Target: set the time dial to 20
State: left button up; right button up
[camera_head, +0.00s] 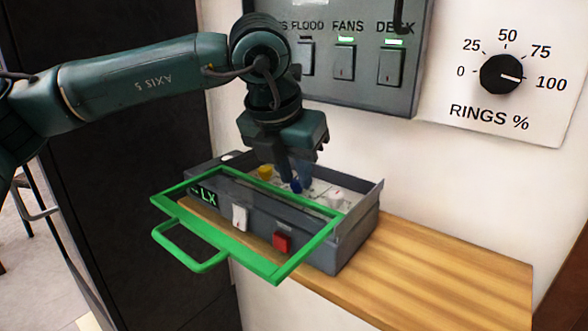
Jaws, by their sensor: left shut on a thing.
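A grey control box (335,258) marked LX sits on the wooden shelf, its green-framed lid (317,240) swung open toward me. Inside are a small yellow part (265,172), a blue knob (296,187) and a white part (338,198). My left gripper (298,170) points down into the box, shut on the blue knob; its fingers hide part of the panel. I cannot read a time label or the knob's setting. My right gripper is out of view.
The box front has a white switch (240,217) and a red one (282,242). The wooden shelf (450,270) is bare at right.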

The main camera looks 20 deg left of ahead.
pick_arm(q)
grip_shut()
